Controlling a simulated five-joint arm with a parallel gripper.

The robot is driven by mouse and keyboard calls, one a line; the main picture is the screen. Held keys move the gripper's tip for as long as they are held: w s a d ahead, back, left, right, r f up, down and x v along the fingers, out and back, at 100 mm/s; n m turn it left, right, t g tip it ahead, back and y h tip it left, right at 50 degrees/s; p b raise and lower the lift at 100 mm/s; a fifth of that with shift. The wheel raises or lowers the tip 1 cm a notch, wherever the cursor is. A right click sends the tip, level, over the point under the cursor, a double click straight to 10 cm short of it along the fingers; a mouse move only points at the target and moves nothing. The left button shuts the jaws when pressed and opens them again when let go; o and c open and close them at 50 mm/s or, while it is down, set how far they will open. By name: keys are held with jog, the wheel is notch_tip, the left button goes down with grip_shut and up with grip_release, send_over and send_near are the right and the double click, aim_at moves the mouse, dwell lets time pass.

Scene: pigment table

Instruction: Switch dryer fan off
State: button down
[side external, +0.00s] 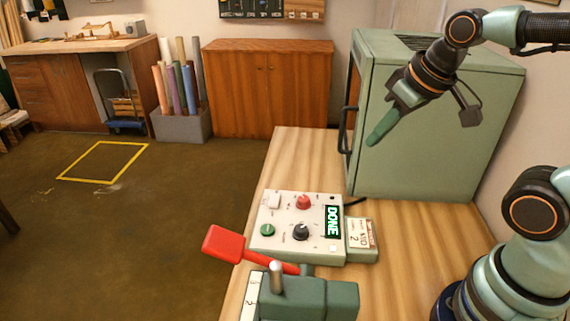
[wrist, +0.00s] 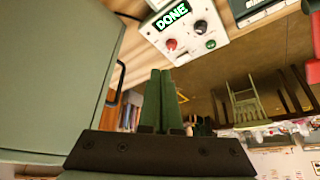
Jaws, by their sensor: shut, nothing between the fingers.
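The control box (side external: 284,222) sits on the wooden table. Its face has a white rocker switch (side external: 273,200), a red button (side external: 303,202), a green button (side external: 267,230) and a black knob (side external: 300,232). Its display (side external: 332,222) reads DONE. The labels are too small to read, so I cannot tell which control is the fan's. The green dryer cabinet (side external: 430,140) stands behind. My gripper (side external: 375,140) is shut and empty, raised in front of the cabinet, well apart from the box. In the wrist view my fingers (wrist: 161,74) are together, with the control box (wrist: 190,45) beyond them.
A red-handled lever (side external: 223,244) on a green block (side external: 310,298) stands at the table's front, close to the control box. A small card counter (side external: 360,234) sits right of the box. The cabinet's dark handle (side external: 345,130) juts out. The table (side external: 300,160) behind the box is clear.

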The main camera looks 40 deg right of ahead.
jog(key=shift+s+d+f, duration=0.1)
jog(key=shift+s, duration=0.2)
jog(key=shift+w, duration=0.1)
jog(key=n+g, duration=0.5)
jog(key=n, duration=0.4)
send_over(275, 195)
notch_tip(275, 195, down, 6)
jog(key=shift+f, duration=0.15)
notch_tip(275, 195, down, 14)
jog(key=shift+r, duration=0.1)
dwell(0.4)
